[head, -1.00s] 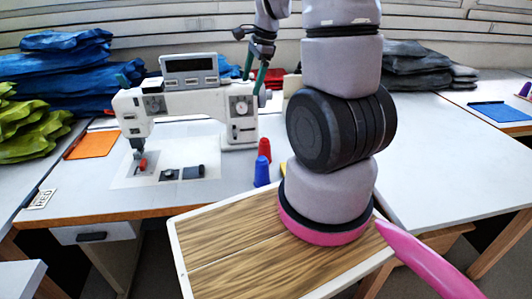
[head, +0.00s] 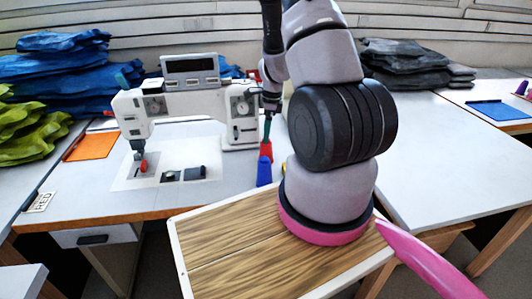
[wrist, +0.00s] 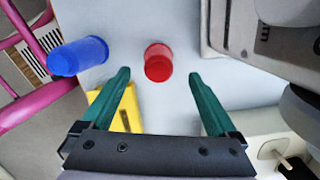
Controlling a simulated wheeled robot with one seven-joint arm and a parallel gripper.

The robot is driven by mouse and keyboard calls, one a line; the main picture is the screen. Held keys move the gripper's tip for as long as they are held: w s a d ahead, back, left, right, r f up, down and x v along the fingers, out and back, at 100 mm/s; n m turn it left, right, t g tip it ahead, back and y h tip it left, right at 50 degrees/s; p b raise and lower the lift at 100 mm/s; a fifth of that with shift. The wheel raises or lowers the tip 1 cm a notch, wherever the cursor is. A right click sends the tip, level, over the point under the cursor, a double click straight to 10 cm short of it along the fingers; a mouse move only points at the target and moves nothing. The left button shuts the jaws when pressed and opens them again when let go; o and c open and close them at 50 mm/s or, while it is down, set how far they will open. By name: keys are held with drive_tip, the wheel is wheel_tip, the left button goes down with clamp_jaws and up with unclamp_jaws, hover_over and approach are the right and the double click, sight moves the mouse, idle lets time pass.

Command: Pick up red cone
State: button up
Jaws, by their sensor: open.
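The red cone (head: 266,150) stands on the table beside the sewing machine, just behind the blue cone (head: 264,173). In the wrist view the red cone (wrist: 158,63) lies just beyond and between the two green fingertips, apart from both. The blue cone (wrist: 78,56) is to its left, outside the fingers. My gripper (wrist: 160,75) is open and empty. In the head view my gripper (head: 267,128) is at the red cone's top, and part of it is hidden by the dark wrist.
The white sewing machine (head: 190,105) stands close to the left of the cones. A yellow object (wrist: 113,110) lies under the left finger in the wrist view. Blue cloth (head: 60,75) and grey cloth (head: 405,62) are stacked behind.

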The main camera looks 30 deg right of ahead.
sight(266, 151)
wheel_tip(266, 151, down, 4)
drive_tip(key=shift+a+f, duration=0.1)
drive_tip(key=shift+f, duration=0.1)
clamp_jaws()
